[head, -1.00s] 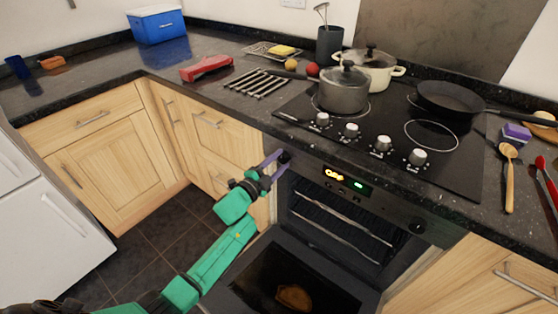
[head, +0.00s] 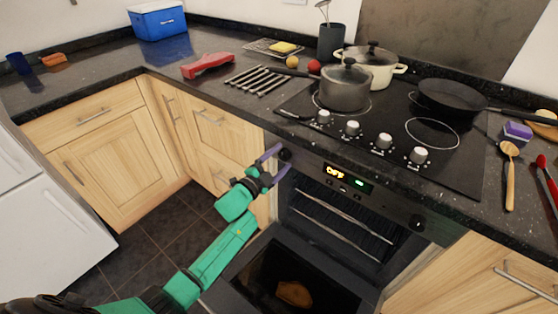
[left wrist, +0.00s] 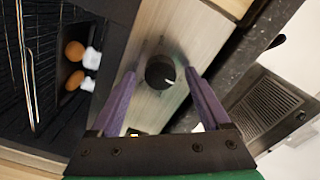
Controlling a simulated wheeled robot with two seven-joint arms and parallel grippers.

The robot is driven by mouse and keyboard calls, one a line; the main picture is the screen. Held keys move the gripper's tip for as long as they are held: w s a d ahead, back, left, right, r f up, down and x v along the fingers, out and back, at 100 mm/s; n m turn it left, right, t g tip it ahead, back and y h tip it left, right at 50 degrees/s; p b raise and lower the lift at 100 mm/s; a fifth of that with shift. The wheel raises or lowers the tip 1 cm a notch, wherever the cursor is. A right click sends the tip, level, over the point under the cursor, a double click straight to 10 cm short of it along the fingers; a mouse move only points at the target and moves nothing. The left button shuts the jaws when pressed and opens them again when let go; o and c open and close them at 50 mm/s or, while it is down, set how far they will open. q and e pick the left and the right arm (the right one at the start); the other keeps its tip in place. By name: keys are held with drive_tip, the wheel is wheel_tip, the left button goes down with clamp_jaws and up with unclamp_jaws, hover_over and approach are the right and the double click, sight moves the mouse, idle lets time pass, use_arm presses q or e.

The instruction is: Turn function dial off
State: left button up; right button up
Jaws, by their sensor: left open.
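The function dial (head: 285,155) is a dark round knob at the left end of the oven's front panel (head: 388,204). In the left wrist view the dial (left wrist: 160,72) shows a pale pointer line on its face. My left gripper (head: 283,157) is open, with one purple finger on each side of the dial. In the left wrist view there is a gap between the fingers and the dial. The panel display (head: 346,177) shows orange characters that look like "OFF", and a green light. A second dial (head: 417,222) is at the panel's right end. My right gripper is out of view.
The oven door (head: 240,285) hangs open below the panel, with something brown on it. Above are the hob with several knobs, a grey pot (head: 345,88), a cream pot (head: 382,72) and a black pan (head: 450,98). Cabinets (head: 205,135) stand to the left.

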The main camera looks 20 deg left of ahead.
use_arm(q)
drive_tip(key=v, duration=1.4)
drive_tip(key=shift+s, duration=0.3)
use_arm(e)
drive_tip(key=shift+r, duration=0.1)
use_arm(q)
drive_tip(key=shift+a+f, duration=0.1)
